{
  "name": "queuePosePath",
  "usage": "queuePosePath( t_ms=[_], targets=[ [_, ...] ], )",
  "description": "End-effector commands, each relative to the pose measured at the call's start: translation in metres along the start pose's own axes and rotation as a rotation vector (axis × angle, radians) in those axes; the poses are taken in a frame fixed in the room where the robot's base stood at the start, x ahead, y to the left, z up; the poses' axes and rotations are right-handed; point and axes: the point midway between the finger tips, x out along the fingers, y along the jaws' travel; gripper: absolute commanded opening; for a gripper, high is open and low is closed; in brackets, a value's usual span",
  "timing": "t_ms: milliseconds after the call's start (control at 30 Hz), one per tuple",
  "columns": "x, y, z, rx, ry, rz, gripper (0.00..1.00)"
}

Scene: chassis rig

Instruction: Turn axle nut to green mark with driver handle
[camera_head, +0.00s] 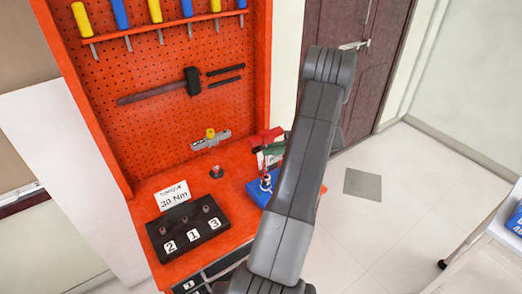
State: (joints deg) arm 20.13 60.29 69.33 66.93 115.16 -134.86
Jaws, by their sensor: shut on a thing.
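My grey arm (300,170) crosses the middle of the view and hides what lies behind it, and I cannot make out my gripper. Left of the arm, a blue block (257,194) sits at the right of the orange bench. A small red-and-silver upright part (265,182) stands at it. Above it are a red piece (268,137) and a dark green piece (273,149), both partly cut off by the arm. I cannot tell whether one is the driver handle or the green mark. The axle nut is not clearly visible.
The orange bench (150,187) holds a black block (186,236) numbered 2, 1, 3 and a "30 Nm" card (173,195). An orange pegboard (140,110) carries screwdrivers and a hammer (160,90). Open floor (420,170) lies right; a white table (497,225) stands at the right edge.

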Motion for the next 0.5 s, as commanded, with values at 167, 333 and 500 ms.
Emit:
queuePosePath(
  t_ms=[167, 333, 500],
  targets=[
    [0.0, 0.0, -0.0003, 0.0, 0.0, 0.0, 0.0],
    [-0.0009, 0.0001, -0.0002, 0.0, -0.001, 0.0, 0.0],
    [-0.0007, 0.0, 0.0044, 0.0, -0.001, 0.0, 0.0]
  ],
)
